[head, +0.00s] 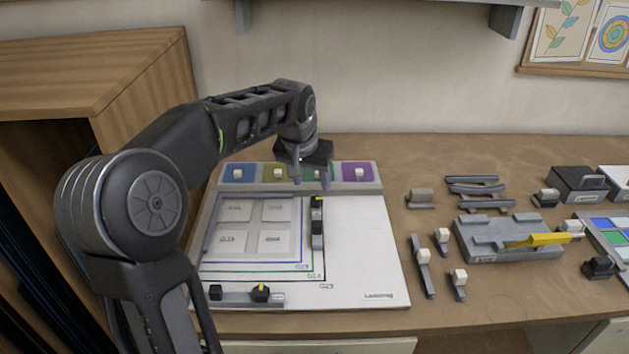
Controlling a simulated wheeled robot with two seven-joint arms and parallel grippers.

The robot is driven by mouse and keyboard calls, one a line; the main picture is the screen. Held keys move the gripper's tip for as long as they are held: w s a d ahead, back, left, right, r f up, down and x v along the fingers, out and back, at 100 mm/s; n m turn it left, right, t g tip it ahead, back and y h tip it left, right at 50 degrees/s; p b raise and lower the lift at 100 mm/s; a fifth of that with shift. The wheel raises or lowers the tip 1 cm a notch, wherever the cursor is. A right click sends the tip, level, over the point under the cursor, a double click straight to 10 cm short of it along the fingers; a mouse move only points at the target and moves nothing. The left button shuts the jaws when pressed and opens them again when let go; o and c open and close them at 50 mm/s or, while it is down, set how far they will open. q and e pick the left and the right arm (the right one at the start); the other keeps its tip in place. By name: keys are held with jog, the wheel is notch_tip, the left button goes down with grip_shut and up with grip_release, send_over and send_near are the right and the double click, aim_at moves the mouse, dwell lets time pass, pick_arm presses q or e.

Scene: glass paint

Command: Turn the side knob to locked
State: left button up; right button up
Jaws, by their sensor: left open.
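A white work board (360,260) lies on the bench, with outlined frames and several pale square tiles on it. A dark side bar (317,236) stands along the right of the tiles. At its far end is a small black side knob (317,203) with a yellow mark; how it is turned is too small to tell. My left gripper (311,181) is open, fingers pointing down, just behind and above the side knob. It looks apart from the knob and empty. A similar black knob (261,293) with a yellow mark sits on the front bar (236,299). My right gripper is not in view.
A row of coloured pads with white knobs, including a purple one (357,172), lies behind the board. To the right are loose white-knobbed tools (423,258), a grey block (490,240) with a yellow handle, and a black box (577,184). A wooden cabinet (90,75) stands at left.

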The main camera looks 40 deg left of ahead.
aim_at(316, 198)
pick_arm(q)
jog(key=shift+s+d+r, duration=0.1)
jog(key=shift+s, duration=0.05)
jog(key=shift+p+x, duration=0.6)
jog(key=shift+x, duration=3.35)
grip_shut()
